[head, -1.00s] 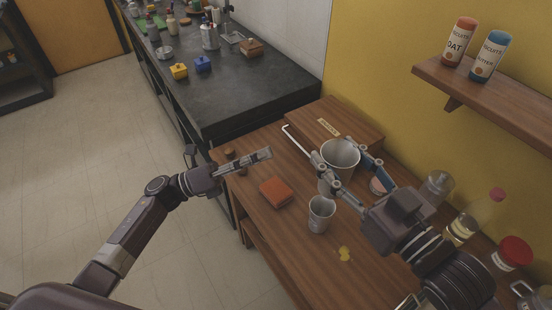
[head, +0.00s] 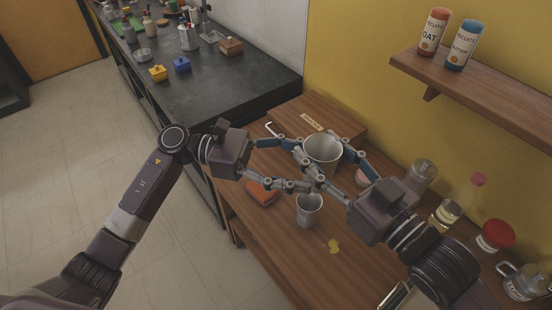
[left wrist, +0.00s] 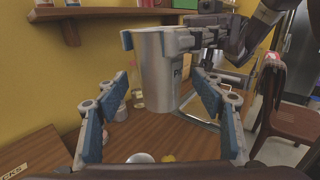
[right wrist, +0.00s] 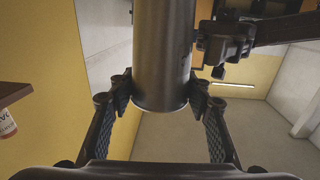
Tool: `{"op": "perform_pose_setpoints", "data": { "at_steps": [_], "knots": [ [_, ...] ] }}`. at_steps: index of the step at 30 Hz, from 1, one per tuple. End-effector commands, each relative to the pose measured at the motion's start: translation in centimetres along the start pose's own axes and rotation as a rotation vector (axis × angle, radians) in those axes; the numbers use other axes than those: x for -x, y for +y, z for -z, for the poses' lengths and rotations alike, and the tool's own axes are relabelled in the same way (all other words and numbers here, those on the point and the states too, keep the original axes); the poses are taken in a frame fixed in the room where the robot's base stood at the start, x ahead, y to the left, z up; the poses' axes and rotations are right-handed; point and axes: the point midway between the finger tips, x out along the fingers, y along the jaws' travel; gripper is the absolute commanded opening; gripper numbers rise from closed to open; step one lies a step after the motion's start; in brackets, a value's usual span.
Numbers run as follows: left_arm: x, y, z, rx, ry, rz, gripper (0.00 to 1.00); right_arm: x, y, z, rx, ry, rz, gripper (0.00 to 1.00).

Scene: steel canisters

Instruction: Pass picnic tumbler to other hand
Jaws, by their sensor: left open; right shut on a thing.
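The picnic tumbler (head: 322,147) is a large, plain steel cup held upright above the wooden table, its open mouth showing in the head view. My right gripper (head: 322,156) is shut on it from the right; the right wrist view shows the tumbler (right wrist: 163,55) between both fingers. My left gripper (head: 303,166) is open, its fingers reaching toward the tumbler from the left. In the left wrist view the tumbler (left wrist: 157,75) appears between the spread left fingertips, with part of a dark label showing. I cannot tell whether the left fingers touch it.
A wooden box (head: 330,118) is behind.

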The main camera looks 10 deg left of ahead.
Motion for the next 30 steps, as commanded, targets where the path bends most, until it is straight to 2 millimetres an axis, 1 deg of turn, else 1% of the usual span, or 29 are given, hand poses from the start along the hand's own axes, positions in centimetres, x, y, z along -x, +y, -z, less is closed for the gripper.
{"op": "perform_pose_setpoints", "data": {
  "at_steps": [1, 3, 7, 12, 19, 30],
  "knots": [
    [-0.9, -0.1, -0.1, -0.001, -0.002, 0.002, 0.62, 0.0, 0.0, 0.0, 0.0, 0.001, 0.0, 0.2],
    [-1.9, 0.0, -0.1, 0.0, -0.003, 0.001, 0.62, 0.0, 0.0, 0.0, 0.0, 0.001, 0.0, 0.2],
    [-3.1, 0.0, -0.1, 0.0, -0.001, 0.001, 0.62, 0.0, 0.0, 0.0, 0.0, 0.001, 0.0, 0.2],
    [-3.8, 0.0, 0.0, 0.001, -0.001, -0.001, 0.62, 0.0, 0.0, 0.0, 0.0, 0.001, 0.0, 0.2],
    [-3.8, 0.0, 0.0, 0.001, 0.0, -0.001, 0.62, 0.0, 0.0, 0.0, 0.0, 0.001, 0.0, 0.2],
    [-3.8, 0.0, 0.0, 0.001, 0.0, -0.002, 0.21, 0.0, 0.0, 0.0, 0.0, 0.001, 0.0, 0.2]
  ]
}}
